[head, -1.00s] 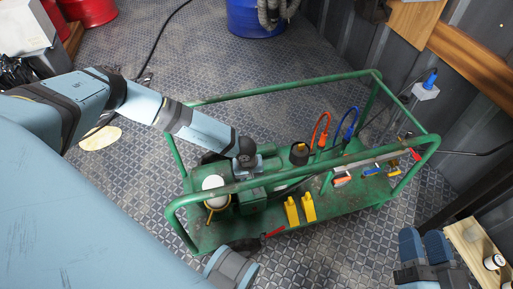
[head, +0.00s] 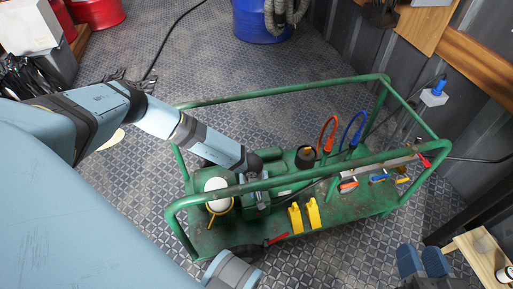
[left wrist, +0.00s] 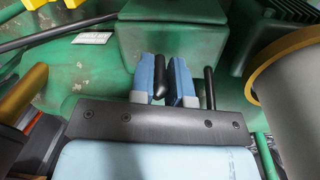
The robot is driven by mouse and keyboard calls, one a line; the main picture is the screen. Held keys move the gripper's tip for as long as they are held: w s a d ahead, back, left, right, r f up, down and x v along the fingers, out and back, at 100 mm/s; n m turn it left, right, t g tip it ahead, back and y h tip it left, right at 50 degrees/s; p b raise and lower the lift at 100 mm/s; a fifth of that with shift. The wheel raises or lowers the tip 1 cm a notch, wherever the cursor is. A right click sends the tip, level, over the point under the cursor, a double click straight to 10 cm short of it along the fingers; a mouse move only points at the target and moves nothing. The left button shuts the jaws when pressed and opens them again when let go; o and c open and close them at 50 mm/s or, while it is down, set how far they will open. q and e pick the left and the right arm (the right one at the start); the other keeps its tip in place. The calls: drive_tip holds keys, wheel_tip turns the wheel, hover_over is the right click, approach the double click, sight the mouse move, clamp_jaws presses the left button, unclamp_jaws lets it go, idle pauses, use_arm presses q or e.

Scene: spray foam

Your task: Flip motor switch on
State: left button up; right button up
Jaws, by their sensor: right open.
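The green motor unit stands inside a green tube-framed cart (head: 330,225). In the left wrist view, a small green box (left wrist: 165,32) sits on the unit, and a black lever (left wrist: 160,72), seemingly the motor switch, stands in front of it. My left gripper (left wrist: 162,82) has its blue fingers on either side of the lever; whether they press on it I cannot tell. In the head view, my left gripper (head: 255,190) reaches into the cart from the left, its fingertips mostly hidden.
The cart's top rail (head: 300,176) crosses in front of my left gripper. A white-topped round part (head: 216,184) stands close to its left. Yellow clamps (head: 304,217), a red hose (head: 327,132) and a blue hose (head: 357,130) are further right. A wooden table (head: 485,255) is at the right.

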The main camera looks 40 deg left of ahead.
use_arm(q)
clamp_jaws()
